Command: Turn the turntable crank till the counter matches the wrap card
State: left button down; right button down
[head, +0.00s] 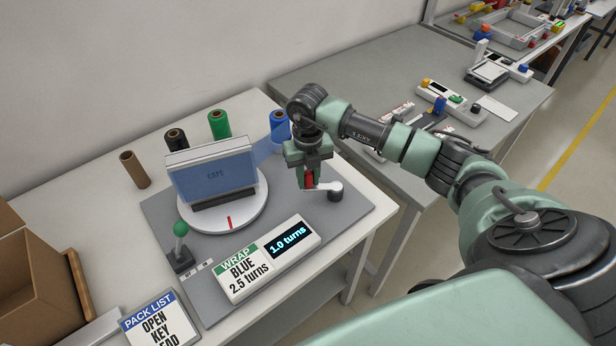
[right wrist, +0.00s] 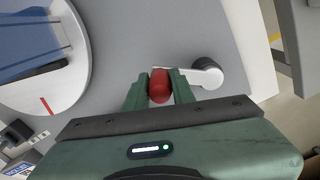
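My right gripper (head: 309,178) points down over the crank. Its fingers press both sides of the red crank handle (right wrist: 159,86), also visible in the head view (head: 309,183). The crank's white arm and grey hub (head: 335,190) lie just right of the handle. The white turntable (head: 256,208) has a red mark at its front and carries an upright box (head: 213,173) covered with blue film. The film runs to the blue roll (head: 280,118). The counter (head: 288,241) reads 1.0 turns. The wrap card (head: 243,273) reads BLUE, 2.5 turns. My left gripper is out of view.
Black (head: 176,138) and green (head: 219,124) rolls and a brown tube (head: 134,169) stand behind the turntable. A green-knobbed lever (head: 181,240) is at its left front. A pack list sign (head: 160,322) and an open carton (head: 35,270) are at lower left.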

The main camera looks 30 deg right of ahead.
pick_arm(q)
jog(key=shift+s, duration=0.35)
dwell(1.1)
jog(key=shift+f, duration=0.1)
pick_arm(e)
jog(key=shift+w, duration=0.15)
